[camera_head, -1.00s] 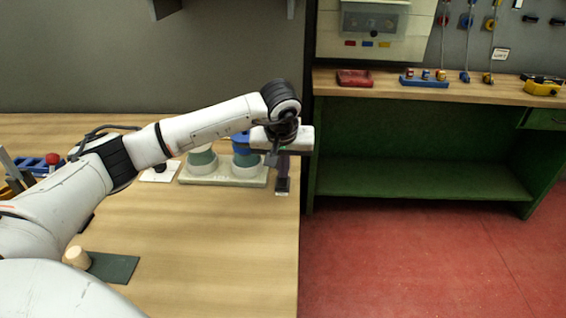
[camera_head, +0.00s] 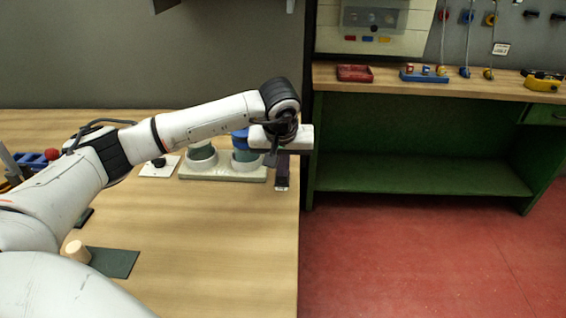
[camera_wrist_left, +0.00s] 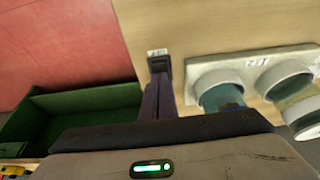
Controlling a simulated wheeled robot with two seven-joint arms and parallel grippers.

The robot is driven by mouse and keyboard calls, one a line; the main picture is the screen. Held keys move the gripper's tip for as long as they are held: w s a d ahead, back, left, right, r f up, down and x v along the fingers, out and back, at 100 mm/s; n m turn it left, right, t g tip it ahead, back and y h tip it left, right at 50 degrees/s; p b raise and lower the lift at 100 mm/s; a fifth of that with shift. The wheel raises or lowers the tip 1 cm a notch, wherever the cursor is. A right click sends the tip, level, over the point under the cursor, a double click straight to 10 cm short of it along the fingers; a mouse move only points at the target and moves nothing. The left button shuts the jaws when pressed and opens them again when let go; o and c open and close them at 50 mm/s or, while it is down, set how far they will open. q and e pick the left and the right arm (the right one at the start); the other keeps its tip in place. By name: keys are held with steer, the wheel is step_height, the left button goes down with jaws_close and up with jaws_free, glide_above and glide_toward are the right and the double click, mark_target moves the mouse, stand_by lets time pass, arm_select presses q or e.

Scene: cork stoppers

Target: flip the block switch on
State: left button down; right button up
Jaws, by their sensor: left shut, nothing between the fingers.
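The block switch (camera_head: 281,186) is a small dark box with a white label, near the table's right edge in the head view. It also shows in the left wrist view (camera_wrist_left: 159,64), upper middle, with its label behind it. My left gripper (camera_head: 281,172) is shut and empty, its dark purple fingers pointing down at the box. In the left wrist view the fingers (camera_wrist_left: 160,98) are together and overlap the box's near side. I cannot tell whether they touch it. The switch's lever position is hidden. My right gripper is not in view.
A pale base (camera_head: 225,174) with two wide round holders stands just left of the switch. A white plate with a black knob (camera_head: 159,165) is farther left. A cork stopper (camera_head: 77,251) is by a dark green mat (camera_head: 115,262). A green bench (camera_head: 420,150) stands right, past the gap.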

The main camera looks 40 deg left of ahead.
mark_target(282, 181)
arm_select(q)
steer(key=shift+s+d+f, duration=0.15)
steer(key=shift+s+f, duration=0.1)
steer(key=shift+f, duration=0.1)
steer(key=shift+r+p, duration=0.4)
steer(key=shift+r, duration=0.1)
step_height(282, 181, up, 4)
steer(key=shift+s+d+f+p, duration=0.1)
steer(key=shift+s+f+p, duration=0.1)
steer(key=shift+p, duration=1.05)
steer(key=b+v, duration=0.1)
steer(key=v, duration=0.9)
steer(key=shift+b, duration=0.3)
steer(key=w+b, duration=0.1)
steer(key=w+a+g+b, duration=0.1)
steer(key=b, duration=0.1)
steer(key=w+a+r+h+b, duration=0.1)
steer(key=b, duration=0.1)
steer(key=shift+g, duration=0.4)
